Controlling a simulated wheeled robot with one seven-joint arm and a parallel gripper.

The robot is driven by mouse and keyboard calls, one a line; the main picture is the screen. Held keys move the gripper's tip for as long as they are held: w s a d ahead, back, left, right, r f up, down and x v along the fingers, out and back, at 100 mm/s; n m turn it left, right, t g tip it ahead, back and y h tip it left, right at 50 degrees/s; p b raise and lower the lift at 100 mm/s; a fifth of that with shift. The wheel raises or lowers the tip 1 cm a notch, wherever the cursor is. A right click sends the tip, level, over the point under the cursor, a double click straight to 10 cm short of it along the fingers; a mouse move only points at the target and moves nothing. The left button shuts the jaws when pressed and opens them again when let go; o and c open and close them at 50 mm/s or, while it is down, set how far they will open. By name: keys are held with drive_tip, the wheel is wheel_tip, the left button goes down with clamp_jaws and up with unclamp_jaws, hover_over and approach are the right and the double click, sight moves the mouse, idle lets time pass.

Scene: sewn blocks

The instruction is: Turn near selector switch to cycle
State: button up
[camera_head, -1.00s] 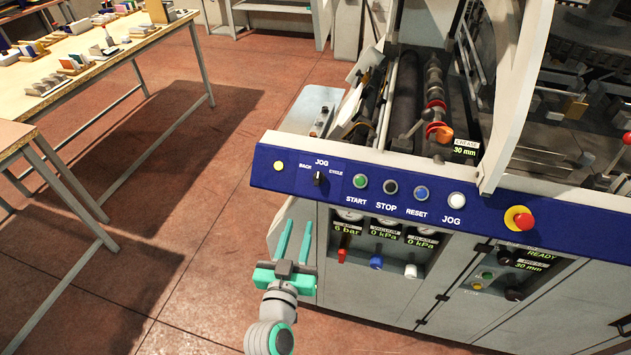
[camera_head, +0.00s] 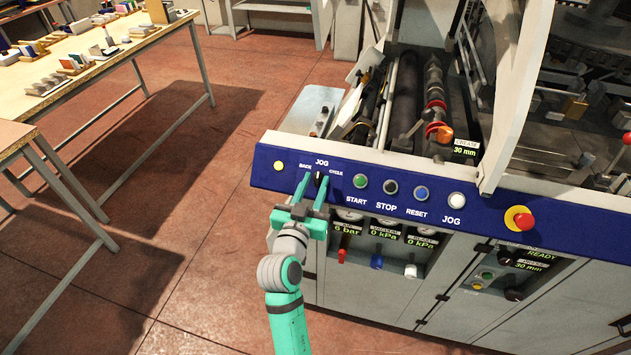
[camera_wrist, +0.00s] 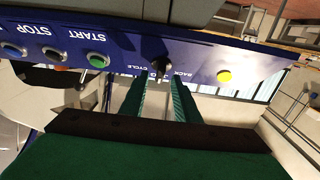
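The near selector switch (camera_head: 319,180) is a small black knob on the blue panel (camera_head: 265,178), below the word JOG and between the labels BACK and CYCLE. My gripper (camera_head: 312,186) is at the panel with its two green fingers apart, one on each side of the knob. In the wrist view the knob (camera_wrist: 160,72) shows just beyond the fingertips of my gripper (camera_wrist: 163,84), between them. I cannot tell whether the fingers touch it. The knob's pointer direction is hard to make out.
A yellow button (camera_head: 278,166) sits left of the switch. A green START button (camera_head: 360,181), a black STOP button (camera_head: 390,187) and a blue RESET button (camera_head: 421,194) lie to the right. A red emergency knob (camera_head: 523,221) is farther right. Open floor lies left of the machine.

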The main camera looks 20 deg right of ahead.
drive_tip(key=shift+w+d, duration=0.3)
drive_tip(key=shift+w, duration=0.15)
clamp_jaws()
drive_tip(key=shift+m+h, duration=0.3)
drive_tip(key=shift+m, duration=0.1)
drive_tip(key=m+g+h, duration=0.1)
drive_tip(key=m+g, duration=0.1)
drive_tip(key=m, duration=0.1)
drive_tip(key=m+g+h, duration=0.2)
drive_tip(key=m, duration=0.2)
drive_tip(key=shift+w+a, duration=0.15)
drive_tip(key=shift+a, duration=0.05)
drive_tip(key=m+g, duration=0.3)
drive_tip(key=m, duration=0.2)
drive_tip(key=shift+g+h, duration=0.3)
drive_tip(key=shift+g, duration=0.1)
drive_tip(key=shift+f+m, duration=0.1)
drive_tip(key=shift+m, duration=0.2)
